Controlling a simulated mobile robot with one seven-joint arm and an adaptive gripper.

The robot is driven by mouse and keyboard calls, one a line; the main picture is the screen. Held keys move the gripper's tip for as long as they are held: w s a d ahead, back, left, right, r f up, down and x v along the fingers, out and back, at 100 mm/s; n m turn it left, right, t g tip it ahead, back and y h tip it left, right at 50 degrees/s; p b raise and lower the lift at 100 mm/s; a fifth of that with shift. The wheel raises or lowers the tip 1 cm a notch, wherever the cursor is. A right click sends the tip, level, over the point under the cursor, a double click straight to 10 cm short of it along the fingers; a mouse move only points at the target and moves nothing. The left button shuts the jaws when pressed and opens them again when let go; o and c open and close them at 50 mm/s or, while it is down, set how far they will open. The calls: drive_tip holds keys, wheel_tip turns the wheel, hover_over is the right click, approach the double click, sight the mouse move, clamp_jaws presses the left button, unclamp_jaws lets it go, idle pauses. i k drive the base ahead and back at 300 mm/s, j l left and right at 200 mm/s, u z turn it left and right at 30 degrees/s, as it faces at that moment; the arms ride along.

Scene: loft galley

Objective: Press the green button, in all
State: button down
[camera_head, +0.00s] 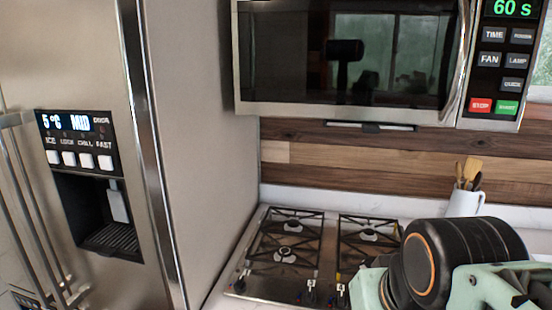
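The green button (507,107), labelled START, is at the lower right of the microwave's control panel (503,65), beside the red STOP button (480,105). The microwave (350,55) hangs above the stove, and its display reads 60 S in green. My arm shows at the lower right as a black rounded joint and mint-green links, below the panel and apart from it in the picture. My gripper itself is not in view, so its opening cannot be seen.
A gas cooktop (318,253) lies below the microwave. A white jug (464,204) with wooden utensils stands on the counter near my arm. A steel fridge (202,130) with a dispenser fills the left. The microwave's vertical handle (461,60) is left of the panel.

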sight(502, 107)
drive_tip(key=z, duration=1.15)
drive_tip(key=j+z, duration=0.25)
drive_tip(key=k+j+z, duration=0.25)
drive_tip(key=j, duration=0.25)
drive_tip(key=z, duration=0.1)
